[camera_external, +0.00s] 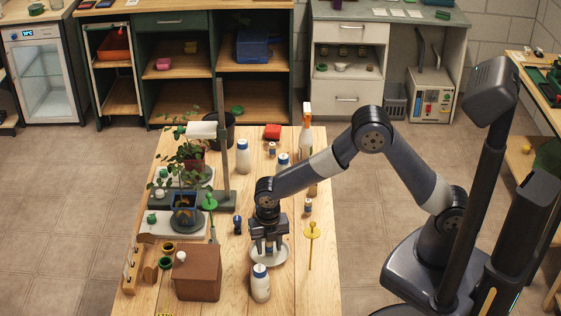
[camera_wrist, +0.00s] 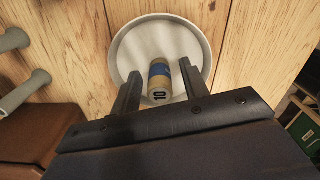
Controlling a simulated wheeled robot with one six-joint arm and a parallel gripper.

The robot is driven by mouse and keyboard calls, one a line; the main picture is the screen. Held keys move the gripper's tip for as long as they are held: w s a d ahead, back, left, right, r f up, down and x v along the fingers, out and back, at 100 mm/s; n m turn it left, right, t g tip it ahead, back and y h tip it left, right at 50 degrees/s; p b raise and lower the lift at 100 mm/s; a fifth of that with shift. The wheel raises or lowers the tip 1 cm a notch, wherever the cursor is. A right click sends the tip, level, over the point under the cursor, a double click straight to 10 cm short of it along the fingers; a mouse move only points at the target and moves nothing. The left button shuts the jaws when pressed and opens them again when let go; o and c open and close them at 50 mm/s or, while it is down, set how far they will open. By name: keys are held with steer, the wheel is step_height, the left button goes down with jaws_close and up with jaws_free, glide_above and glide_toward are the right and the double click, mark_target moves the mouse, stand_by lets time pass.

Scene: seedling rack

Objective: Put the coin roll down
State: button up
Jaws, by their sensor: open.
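My gripper (camera_wrist: 159,69) is open, with one finger on each side of the roll and a visible gap on both sides. In the external view my gripper (camera_external: 268,249) points down over the dish (camera_external: 285,258), low on the wooden table, and mostly hides the roll.
Potted plants stand further left.

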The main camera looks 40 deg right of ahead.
step_height(320, 180, up, 12)
steer(key=shift+b, duration=0.45)
steer(key=shift+o, duration=0.5)
stand_by(0.7)
